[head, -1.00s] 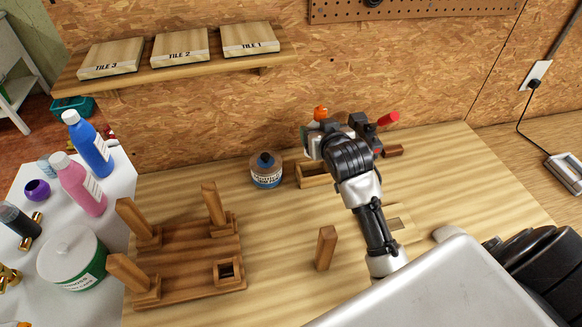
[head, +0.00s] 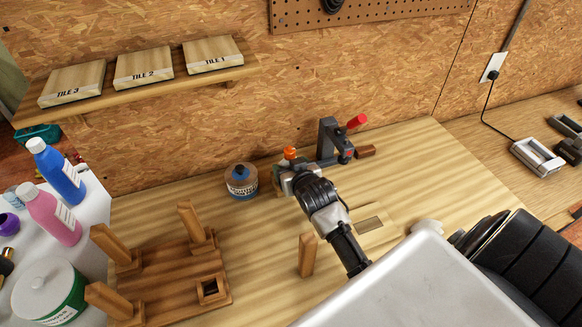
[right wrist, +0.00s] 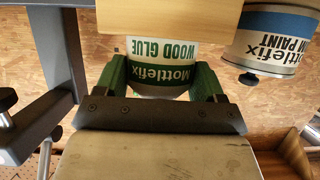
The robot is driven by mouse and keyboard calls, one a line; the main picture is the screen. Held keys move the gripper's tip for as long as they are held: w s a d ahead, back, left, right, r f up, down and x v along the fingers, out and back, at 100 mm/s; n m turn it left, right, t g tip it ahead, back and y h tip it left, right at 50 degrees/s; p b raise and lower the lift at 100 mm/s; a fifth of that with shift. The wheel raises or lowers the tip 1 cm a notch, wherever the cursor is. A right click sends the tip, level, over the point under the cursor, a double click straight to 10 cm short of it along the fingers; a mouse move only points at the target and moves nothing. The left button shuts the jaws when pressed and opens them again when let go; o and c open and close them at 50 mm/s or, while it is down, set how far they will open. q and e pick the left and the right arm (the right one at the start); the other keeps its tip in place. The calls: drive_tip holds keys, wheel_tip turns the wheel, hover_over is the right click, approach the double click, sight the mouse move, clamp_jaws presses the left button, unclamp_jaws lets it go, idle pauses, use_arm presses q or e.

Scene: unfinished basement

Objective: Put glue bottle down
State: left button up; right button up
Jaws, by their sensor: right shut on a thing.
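My right gripper (head: 288,176) is shut on the wood glue bottle. The orange cap (head: 290,153) shows above the fingers in the head view. In the right wrist view the gripper's green pads (right wrist: 163,82) press both sides of the white and green glue bottle (right wrist: 163,60), whose label appears upside down. A pale wooden block (right wrist: 165,18) covers the bottle's lower end there. Whether the bottle's base touches anything is hidden. My left gripper is not in view.
A blue-labelled paint jar (head: 241,184) stands left of the bottle and shows in the wrist view (right wrist: 275,42). A grey clamp tool (head: 331,141) with a red handle stands right behind. A wooden peg frame (head: 170,280) and upright wood piece (head: 307,255) are nearer.

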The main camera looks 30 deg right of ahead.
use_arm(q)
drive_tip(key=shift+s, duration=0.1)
use_arm(e)
drive_tip(key=o, duration=0.5)
drive_tip(key=shift+f, duration=0.1)
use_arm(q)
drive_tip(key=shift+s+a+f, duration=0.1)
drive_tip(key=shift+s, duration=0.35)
use_arm(e)
drive_tip(key=o, duration=0.4)
use_arm(q)
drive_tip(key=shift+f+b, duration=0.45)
drive_tip(key=shift+b, duration=0.05)
use_arm(e)
drive_tip(key=v, duration=1.2)
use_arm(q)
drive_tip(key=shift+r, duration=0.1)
